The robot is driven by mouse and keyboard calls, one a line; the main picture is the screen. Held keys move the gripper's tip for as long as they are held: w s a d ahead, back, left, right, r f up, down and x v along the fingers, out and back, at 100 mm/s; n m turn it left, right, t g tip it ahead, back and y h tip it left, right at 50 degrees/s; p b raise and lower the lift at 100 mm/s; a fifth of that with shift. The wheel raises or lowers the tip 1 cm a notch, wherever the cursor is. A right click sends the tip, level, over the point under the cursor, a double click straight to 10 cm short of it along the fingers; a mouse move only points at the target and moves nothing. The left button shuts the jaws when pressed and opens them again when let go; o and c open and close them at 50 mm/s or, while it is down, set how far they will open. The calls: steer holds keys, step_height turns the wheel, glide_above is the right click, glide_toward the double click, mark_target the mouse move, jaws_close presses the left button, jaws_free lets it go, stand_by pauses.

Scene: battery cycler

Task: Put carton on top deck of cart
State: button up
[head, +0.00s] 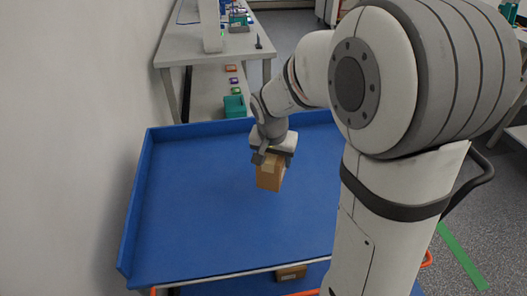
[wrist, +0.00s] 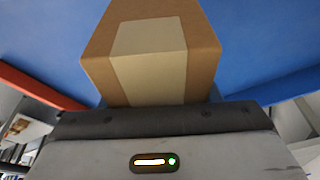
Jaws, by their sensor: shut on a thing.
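A brown carton (head: 269,176) with a paler tape strip is in my gripper (head: 273,158), over the blue top deck (head: 200,220) of the cart. In the wrist view the carton (wrist: 205,50) fills the upper middle, with the blue deck (wrist: 270,40) behind it. My gripper is shut on the carton from above. The fingertips are mostly hidden. I cannot tell whether the carton's underside touches the deck or hangs just above it.
The deck has a raised blue rim (head: 138,200) and is otherwise bare. Another carton (head: 291,272) lies on the cart's lower deck. Beyond the cart stands a grey bench (head: 190,45) with a teal bin (head: 234,106) on its lower shelf. A white wall is close on the left.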

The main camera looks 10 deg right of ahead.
steer(key=shift+w+a+f+n, duration=0.45)
steer(key=shift+a+f+n, duration=0.05)
steer(key=shift+a+f, duration=0.2)
step_height(320, 180, down, 6)
steer(key=shift+r, duration=0.25)
steer(key=shift+f, duration=1.95)
steer(key=shift+f+b, duration=0.15)
steer(key=shift+b, duration=0.3)
steer(key=o, duration=1.3)
steer(key=shift+o, duration=0.2)
